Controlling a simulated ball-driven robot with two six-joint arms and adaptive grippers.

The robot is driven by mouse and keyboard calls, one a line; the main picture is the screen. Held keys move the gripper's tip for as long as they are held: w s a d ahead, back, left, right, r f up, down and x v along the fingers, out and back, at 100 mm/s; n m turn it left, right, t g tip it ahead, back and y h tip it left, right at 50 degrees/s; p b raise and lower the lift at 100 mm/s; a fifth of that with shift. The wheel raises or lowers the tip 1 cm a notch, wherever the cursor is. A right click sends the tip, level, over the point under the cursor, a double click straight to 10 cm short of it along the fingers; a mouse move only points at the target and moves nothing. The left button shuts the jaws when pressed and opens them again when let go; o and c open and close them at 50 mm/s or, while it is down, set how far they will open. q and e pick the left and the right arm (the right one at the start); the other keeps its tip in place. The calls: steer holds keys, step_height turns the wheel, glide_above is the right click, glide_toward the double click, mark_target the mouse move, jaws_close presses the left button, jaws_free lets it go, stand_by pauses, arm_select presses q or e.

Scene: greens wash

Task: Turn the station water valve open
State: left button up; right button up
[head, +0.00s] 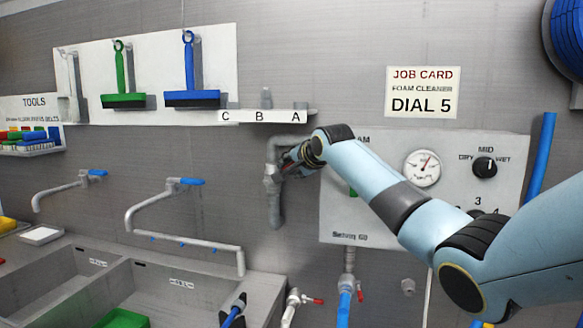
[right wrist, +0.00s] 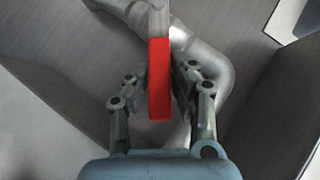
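The station valve's red lever (right wrist: 160,80) stands upright between the two fingers of my right gripper (right wrist: 161,80) in the right wrist view. The lever's far end is pale metal and meets a grey pipe. One finger is close on each side of the lever, but whether both touch it is unclear. In the head view my right gripper (head: 290,162) is at the grey valve pipe (head: 272,185), left of the station panel (head: 340,222). There the gripper and arm hide the lever.
A job card (head: 422,92) reading DIAL 5 hangs above the panel's gauge (head: 422,168) and black dial (head: 485,167). A shelf (head: 262,116) marked C, B, A is just above my right gripper. Blue-handled taps (head: 190,181) and sinks (head: 170,290) are at left.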

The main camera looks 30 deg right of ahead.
steer(key=o, duration=0.4)
steer(key=v, duration=1.2)
steer(key=shift+a, duration=0.1)
